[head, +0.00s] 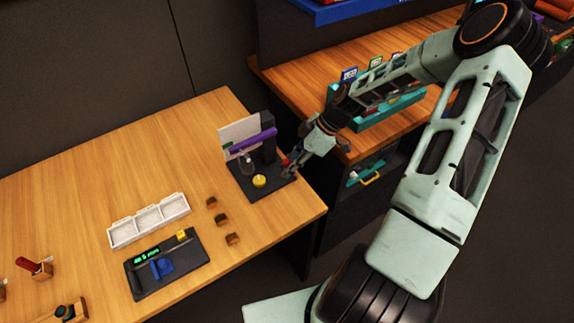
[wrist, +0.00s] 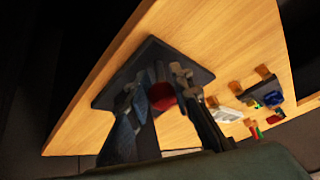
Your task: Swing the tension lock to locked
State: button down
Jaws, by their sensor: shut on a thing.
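The dark panel (head: 262,190) stands at the right end of the wooden table. It carries a purple bar (head: 253,140), a pale upright card (head: 238,131) and a yellow round knob (head: 259,181). A small red piece (head: 285,162), perhaps the tension lock's handle, is at its right side. My gripper (head: 291,169) reaches in from the right and is shut on this piece. In the wrist view the red piece (wrist: 161,96) shows between the two fingers, in front of the dark base (wrist: 115,87). The lock's pivot and markings cannot be made out.
A white tray (head: 148,221), a dark device (head: 166,265) with a green display and several small wooden blocks (head: 221,219) are on the table to the left. A second wooden counter with a teal tray (head: 378,108) is behind my arm.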

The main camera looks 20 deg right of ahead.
jog(key=shift+w+d+f+y+b, duration=0.1)
jog(key=shift+w+d+y+b, duration=0.2)
jog(key=shift+y, duration=0.5)
jog(key=shift+d, duration=0.1)
jog(key=c, duration=1.7)
grip_release()
jog(key=shift+s, duration=0.15)
jog(key=v, duration=1.2)
